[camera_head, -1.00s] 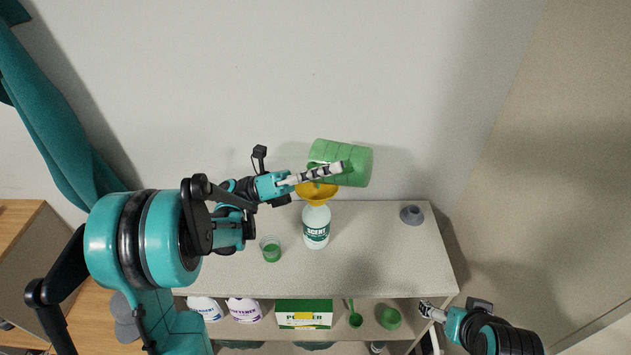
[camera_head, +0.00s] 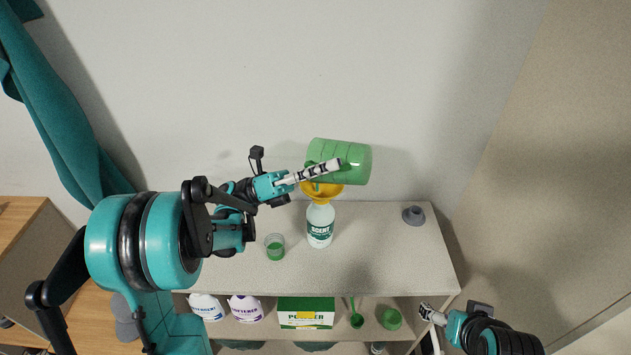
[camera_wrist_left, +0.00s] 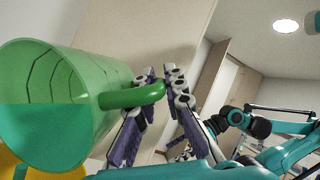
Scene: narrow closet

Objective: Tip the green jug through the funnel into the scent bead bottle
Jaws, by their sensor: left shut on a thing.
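The green jug (camera_head: 355,160) lies tipped almost on its side above the yellow funnel (camera_head: 322,191). Its bottom end points right. The funnel sits in the mouth of the white scent bead bottle (camera_head: 320,226), which stands upright on the shelf top. My left gripper (camera_head: 331,167) is shut on the jug's handle. In the left wrist view the jug (camera_wrist_left: 85,75) shows teal-green contents low in its body, with part of the funnel (camera_wrist_left: 65,173) below it. I cannot tell whether anything is flowing. My right gripper (camera_head: 432,315) hangs apart, by the shelf's right front corner.
A clear cup (camera_head: 275,247) with green contents stands left of the bottle. A grey cap-like piece (camera_head: 413,215) sits at the right of the shelf top (camera_head: 375,245). The lower shelf holds a green-and-white box (camera_head: 306,312), bottles, a scoop and a green cup. The wall is close behind.

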